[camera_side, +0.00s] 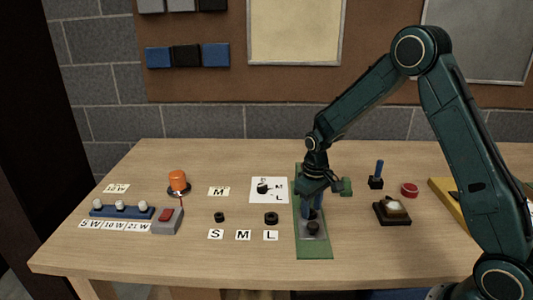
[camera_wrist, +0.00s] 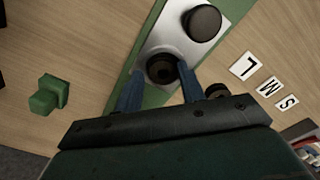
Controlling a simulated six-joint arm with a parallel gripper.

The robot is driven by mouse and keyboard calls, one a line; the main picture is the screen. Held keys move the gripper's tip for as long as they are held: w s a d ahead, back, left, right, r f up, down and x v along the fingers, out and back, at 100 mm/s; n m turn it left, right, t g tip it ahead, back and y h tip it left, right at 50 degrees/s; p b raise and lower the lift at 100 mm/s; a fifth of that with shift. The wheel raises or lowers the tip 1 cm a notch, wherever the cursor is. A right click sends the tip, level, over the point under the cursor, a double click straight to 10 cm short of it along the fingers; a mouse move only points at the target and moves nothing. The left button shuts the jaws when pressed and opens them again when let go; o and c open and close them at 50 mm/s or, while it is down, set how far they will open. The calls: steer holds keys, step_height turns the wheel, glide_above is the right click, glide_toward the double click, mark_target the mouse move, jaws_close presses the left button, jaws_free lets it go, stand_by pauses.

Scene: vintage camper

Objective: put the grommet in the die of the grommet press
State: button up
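My gripper (camera_side: 312,212), with two blue fingers, points down over the metal plate of the green grommet press (camera_side: 313,251). In the wrist view the fingertips lie on either side of a dark ring-shaped grommet (camera_wrist: 161,69), and they look shut on it. The grommet is at or just above the plate; its underside is hidden, so I cannot tell whether it sits in a die. A dark round piece (camera_wrist: 201,22) stands on the plate in front of the fingers; it also shows in the side view (camera_side: 312,228). A green block (camera_wrist: 48,94) is beside the press.
Two other dark rings, a smaller (camera_side: 219,217) and a larger (camera_side: 271,218), lie left of the press behind the S, M, L cards (camera_side: 243,235).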

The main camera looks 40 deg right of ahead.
mark_target(311, 213)
steer(key=shift+w+a+f, duration=0.1)
steer(key=shift+a+f, duration=0.05)
steer(key=shift+a, duration=0.15)
step_height(311, 213, up, 13)
steer(key=shift+d, duration=0.2)
stand_by(0.3)
stand_by(0.5)
steer(key=s+a+r+t, duration=0.3)
steer(key=s+a+r, duration=0.1)
steer(key=s+r, duration=0.7)
steer(key=s+a+t, duration=0.2)
steer(key=s, duration=1.2)
steer(key=shift+s+a+t, duration=0.25)
steer(key=shift+a+t, duration=0.05)
steer(key=shift+c, duration=0.4)
